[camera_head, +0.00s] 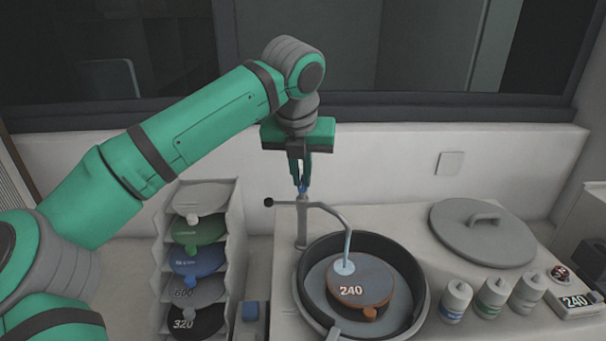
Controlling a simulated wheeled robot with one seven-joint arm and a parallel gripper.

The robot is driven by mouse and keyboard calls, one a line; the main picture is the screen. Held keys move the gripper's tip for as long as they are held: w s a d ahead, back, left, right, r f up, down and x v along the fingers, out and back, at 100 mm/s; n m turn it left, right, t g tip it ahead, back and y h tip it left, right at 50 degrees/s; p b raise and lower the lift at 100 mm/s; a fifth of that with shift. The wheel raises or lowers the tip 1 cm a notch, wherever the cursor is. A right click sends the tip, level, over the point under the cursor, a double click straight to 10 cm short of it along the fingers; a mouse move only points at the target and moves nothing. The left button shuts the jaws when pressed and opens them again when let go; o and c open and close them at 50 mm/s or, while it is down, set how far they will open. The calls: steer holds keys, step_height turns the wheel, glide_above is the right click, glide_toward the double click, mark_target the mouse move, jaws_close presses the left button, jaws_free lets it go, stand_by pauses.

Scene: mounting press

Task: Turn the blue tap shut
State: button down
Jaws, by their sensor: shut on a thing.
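The blue tap (302,189) is a small blue part on top of a grey upright post with a curved spout (330,209). My gripper (301,182) points straight down from above and is shut on the blue tap, its fingers hiding most of it. A pale blue stream of water (348,244) runs from the spout end onto a brown disc marked 240 (361,281). The disc lies in a round dark-walled basin (307,255).
A rack (238,225) of coloured discs stands left of the basin. A grey lid (482,232) with a handle lies at the right. Several small bottles (490,298) and a red button box (562,275) stand at front right. A dark knobbed lever (268,202) sticks out left of the post.

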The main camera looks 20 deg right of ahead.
steer(key=m, duration=0.1)
steer(key=m+h, duration=0.1)
steer(key=m, duration=0.1)
steer(key=m+g, duration=0.1)
steer(key=shift+w+a, duration=0.15)
steer(key=shift+w, duration=0.1)
steer(key=m, duration=0.1)
steer(key=m+g+h, duration=0.1)
steer(key=m, duration=0.3)
steer(key=shift+w+a+g, duration=0.1)
steer(key=shift+w+g, duration=0.15)
steer(key=shift+g, duration=0.05)
steer(key=m+g, duration=0.1)
steer(key=m, duration=0.2)
steer(key=shift+w+h, duration=0.1)
steer(key=shift+h, duration=0.2)
steer(key=shift+w+m+g, duration=0.1)
steer(key=shift+m+g, duration=0.7)
steer(key=shift+m, duration=1.1)
steer(key=shift+w, duration=0.1)
steer(key=c, duration=1.9)
jaws_free()
steer(key=shift+o, duration=0.2)
